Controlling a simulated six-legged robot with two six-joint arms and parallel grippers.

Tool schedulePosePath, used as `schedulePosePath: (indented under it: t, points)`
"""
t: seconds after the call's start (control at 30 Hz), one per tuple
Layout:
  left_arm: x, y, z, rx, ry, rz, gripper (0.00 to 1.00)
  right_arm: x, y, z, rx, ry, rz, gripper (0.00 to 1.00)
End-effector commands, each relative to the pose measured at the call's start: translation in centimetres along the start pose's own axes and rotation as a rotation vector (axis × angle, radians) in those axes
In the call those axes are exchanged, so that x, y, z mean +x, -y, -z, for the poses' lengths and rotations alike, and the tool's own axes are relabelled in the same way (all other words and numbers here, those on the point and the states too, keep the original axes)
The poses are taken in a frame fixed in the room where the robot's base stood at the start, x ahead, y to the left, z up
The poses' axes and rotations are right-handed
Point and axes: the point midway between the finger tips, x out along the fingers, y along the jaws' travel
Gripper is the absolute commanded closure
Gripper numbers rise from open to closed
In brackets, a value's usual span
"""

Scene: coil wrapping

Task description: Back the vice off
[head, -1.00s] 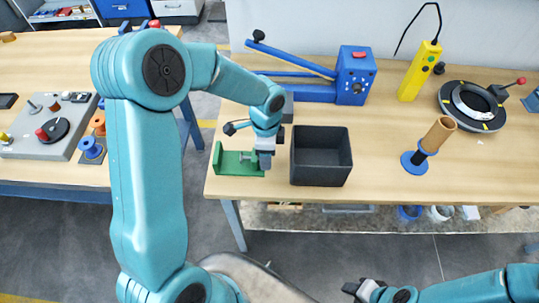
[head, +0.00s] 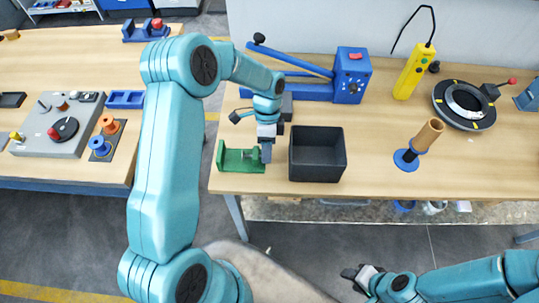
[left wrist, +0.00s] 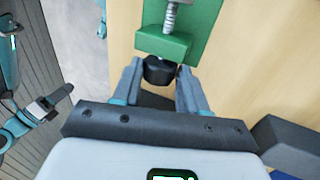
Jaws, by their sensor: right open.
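The green vice (head: 232,161) stands at the front left of the wooden bench, left of the black bin. In the left wrist view its green body (left wrist: 205,25) shows with a metal screw (left wrist: 171,15) and a black knob (left wrist: 159,70) at the screw's near end. My left gripper (head: 266,152) is at the vice's right end. In the left wrist view its fingers (left wrist: 160,74) stand on both sides of the knob and appear to touch it. My right gripper (head: 358,275) is open and empty, low in front of the bench, away from the vice.
The open black bin (head: 317,165) stands close to the right of my left gripper. A blue lever machine (head: 349,80) is behind it. A blue-based post with a brown tube (head: 425,137), a yellow controller (head: 414,72) and a black ring (head: 465,105) are further right.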

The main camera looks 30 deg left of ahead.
Motion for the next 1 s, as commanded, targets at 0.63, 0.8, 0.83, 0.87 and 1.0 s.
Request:
schedulePosePath:
  t: [0.63, 0.8, 0.83, 0.87, 1.0]
  points:
    - [0.4, -0.7, 0.0, 0.001, 0.0, 0.321, 0.8, 5.8, -2.1, 0.1, 0.0, 0.0, 0.0, 0.57]
    - [0.1, -0.8, -0.1, -0.001, 0.0, 0.323, 0.8, 5.5, -2.0, 0.1, 0.0, -0.001, 0.0, 0.57]
    - [0.1, -0.8, -0.1, -0.001, 0.001, 0.322, 0.8, 5.5, -2.0, 0.1, 0.0, -0.001, 0.0, 0.57]
    - [0.1, -0.8, -0.1, 0.0, 0.001, 0.322, 0.8, 5.5, -2.0, 0.1, 0.0, -0.001, 0.0, 0.57]
    - [0.9, -0.6, 0.0, 0.003, 0.002, 0.365, 0.8, 7.5, -2.7, 0.2, 0.0, -0.001, 0.0, 0.57]
